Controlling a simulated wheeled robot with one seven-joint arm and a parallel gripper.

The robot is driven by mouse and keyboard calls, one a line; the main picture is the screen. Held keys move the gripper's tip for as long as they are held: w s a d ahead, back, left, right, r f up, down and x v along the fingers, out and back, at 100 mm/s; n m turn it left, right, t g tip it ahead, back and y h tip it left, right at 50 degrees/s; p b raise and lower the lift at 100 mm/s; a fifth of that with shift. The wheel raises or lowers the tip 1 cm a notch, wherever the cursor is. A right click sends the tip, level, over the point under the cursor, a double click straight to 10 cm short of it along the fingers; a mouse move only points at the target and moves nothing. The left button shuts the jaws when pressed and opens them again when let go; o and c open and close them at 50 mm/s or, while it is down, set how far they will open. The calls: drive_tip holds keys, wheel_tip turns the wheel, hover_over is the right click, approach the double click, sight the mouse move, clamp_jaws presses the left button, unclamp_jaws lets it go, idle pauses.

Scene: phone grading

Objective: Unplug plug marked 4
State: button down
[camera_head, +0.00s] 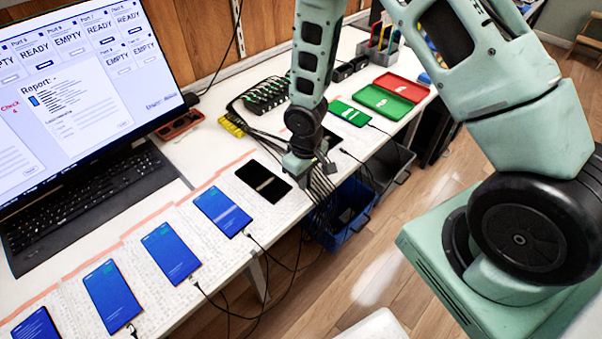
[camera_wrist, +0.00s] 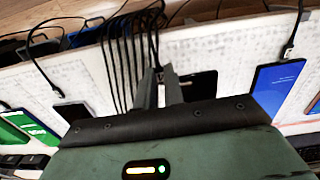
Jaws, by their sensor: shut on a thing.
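My gripper (camera_head: 300,172) is low over the bench's front edge, beside a black phone (camera_head: 263,183). In the wrist view my fingers (camera_wrist: 158,72) are closed around the end of a dark cable (camera_wrist: 153,42), which appears to be a plug. The plug is mostly hidden between the fingers, and no number on it can be read. In the wrist view the black phone (camera_wrist: 203,84) lies just right of the fingers, partly hidden by the gripper body. I see no cable at the black phone's near end in the head view.
Several blue-screen phones, one here (camera_head: 222,210), lie in a row with cables. A dark phone (camera_wrist: 72,112) and a green-screen phone (camera_head: 349,113) lie on the other side. Black cables hang over the edge near a blue bin (camera_head: 352,212). Green (camera_head: 384,102) and red (camera_head: 402,87) trays stand behind. The monitor (camera_head: 85,85) reads "Check 4".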

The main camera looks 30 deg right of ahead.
sight(305, 194)
drive_tip(key=shift+f+b, duration=1.4)
drive_tip(key=shift+f, duration=0.4)
drive_tip(key=c, duration=1.4)
unclamp_jaws()
drive_tip(key=shift+s, duration=0.1)
drive_tip(key=shift+c, duration=0.2)
drive_tip(key=shift+r+p, duration=2.55)
drive_tip(key=shift+r, duration=0.5)
